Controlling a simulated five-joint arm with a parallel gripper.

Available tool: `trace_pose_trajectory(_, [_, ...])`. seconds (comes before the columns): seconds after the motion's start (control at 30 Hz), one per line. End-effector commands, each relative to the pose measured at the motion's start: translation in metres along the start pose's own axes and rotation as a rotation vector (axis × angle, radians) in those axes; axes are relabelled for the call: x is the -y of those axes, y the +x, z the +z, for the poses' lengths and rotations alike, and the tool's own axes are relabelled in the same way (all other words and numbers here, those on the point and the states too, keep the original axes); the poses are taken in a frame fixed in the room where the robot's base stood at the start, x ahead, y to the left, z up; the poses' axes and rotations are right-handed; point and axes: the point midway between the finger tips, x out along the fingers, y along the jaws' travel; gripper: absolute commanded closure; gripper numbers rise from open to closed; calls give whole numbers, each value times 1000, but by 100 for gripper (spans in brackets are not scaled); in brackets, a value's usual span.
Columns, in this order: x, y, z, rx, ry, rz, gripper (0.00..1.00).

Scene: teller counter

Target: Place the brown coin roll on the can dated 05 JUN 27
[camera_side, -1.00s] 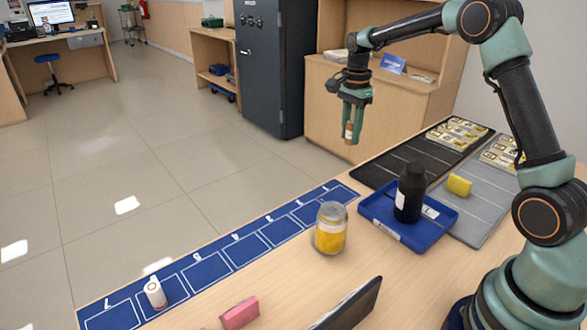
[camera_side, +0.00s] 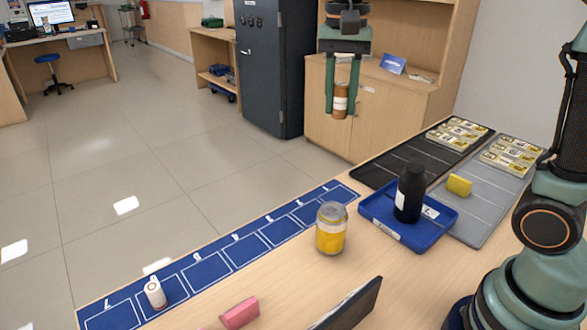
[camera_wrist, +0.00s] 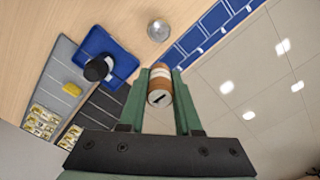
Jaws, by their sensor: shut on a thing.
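My gripper (camera_side: 340,98) is shut on the brown coin roll (camera_side: 341,101) and holds it upright in the air. In the wrist view my gripper (camera_wrist: 160,88) has the roll (camera_wrist: 160,85) between its two green fingers. A can (camera_side: 331,228) with a yellow label and metal top stands upright on the counter, below the roll in the side view. The can's top shows in the wrist view (camera_wrist: 159,31), apart from the roll. No date on the can is legible.
A blue tray (camera_side: 448,222) holding a black bottle (camera_side: 410,192) stands right of the can. A blue numbered strip (camera_side: 235,250) with a white roll (camera_side: 155,294) runs along the counter edge. A pink block (camera_side: 240,313) and a dark panel (camera_side: 350,307) are in front.

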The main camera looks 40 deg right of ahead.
Motion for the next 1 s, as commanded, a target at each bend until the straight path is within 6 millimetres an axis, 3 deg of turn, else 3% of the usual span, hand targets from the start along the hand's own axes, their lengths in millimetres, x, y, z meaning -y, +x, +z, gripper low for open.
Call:
trace_pose_trajectory(0.13, [-4,-8,20,-2,-82,-2,100])
trace_pose_trajectory(0.27, [-6,1,25,1,-104,2,100])
trace_pose_trajectory(0.8, [-6,126,25,3,-101,4,100])
trace_pose_trajectory(1.0, [-5,147,24,0,-101,0,100])
